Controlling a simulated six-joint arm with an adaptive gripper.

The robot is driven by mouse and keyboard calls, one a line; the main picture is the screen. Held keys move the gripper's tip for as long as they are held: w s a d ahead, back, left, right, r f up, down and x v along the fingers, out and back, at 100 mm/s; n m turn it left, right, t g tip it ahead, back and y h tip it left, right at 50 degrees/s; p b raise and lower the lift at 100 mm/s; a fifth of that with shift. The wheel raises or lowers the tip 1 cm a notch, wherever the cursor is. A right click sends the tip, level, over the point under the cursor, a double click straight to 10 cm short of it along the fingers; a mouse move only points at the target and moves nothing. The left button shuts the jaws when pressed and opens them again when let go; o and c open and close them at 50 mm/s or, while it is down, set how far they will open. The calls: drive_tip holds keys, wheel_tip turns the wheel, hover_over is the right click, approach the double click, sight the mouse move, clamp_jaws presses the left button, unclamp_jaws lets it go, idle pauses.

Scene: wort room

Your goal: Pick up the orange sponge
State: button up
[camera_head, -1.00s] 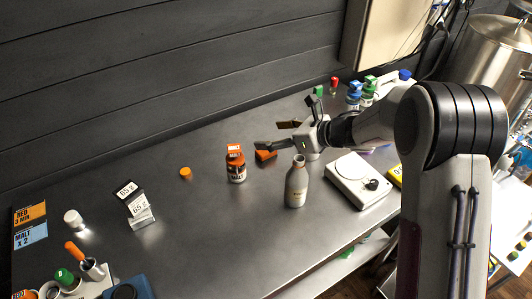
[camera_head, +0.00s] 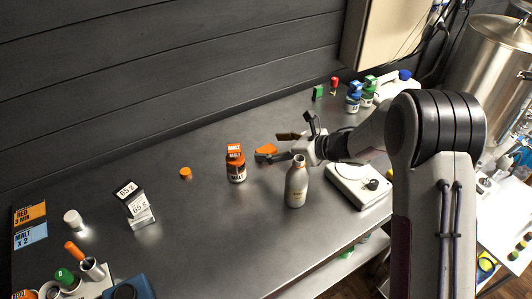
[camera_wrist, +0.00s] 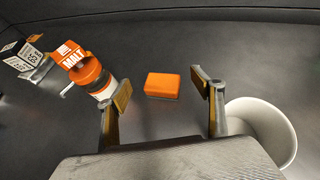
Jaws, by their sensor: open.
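The orange sponge (camera_head: 265,149) lies flat on the dark metal bench, behind and right of the orange-labelled malt bottle. In the wrist view the sponge (camera_wrist: 162,86) is ahead of my gripper and between the lines of its two fingers, with bench showing around it. My gripper (camera_head: 277,146) is open and empty. In the wrist view my gripper's fingers (camera_wrist: 160,92) stand wide apart to either side of the sponge. In the head view a finger overlaps part of the sponge; I cannot tell contact there.
The malt bottle (camera_head: 236,166) stands close to the left finger in the wrist view. A pale bottle (camera_head: 297,182) stands close on the right. A white scale (camera_head: 355,186) sits farther right. An orange cap (camera_head: 185,173) lies left, with clear bench around it.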

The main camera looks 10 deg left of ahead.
sight(268, 150)
drive_tip(key=shift+w+a+f, duration=0.15)
drive_tip(key=shift+a+f, duration=0.25)
drive_tip(key=shift+f, duration=0.25)
drive_tip(key=shift+w+a+f, duration=0.1)
drive_tip(key=shift+a+f, duration=0.25)
drive_tip(key=shift+f, duration=0.25)
drive_tip(key=shift+w+a+f, duration=0.25)
drive_tip(key=shift+a, duration=0.25)
drive_tip(key=c, duration=1)
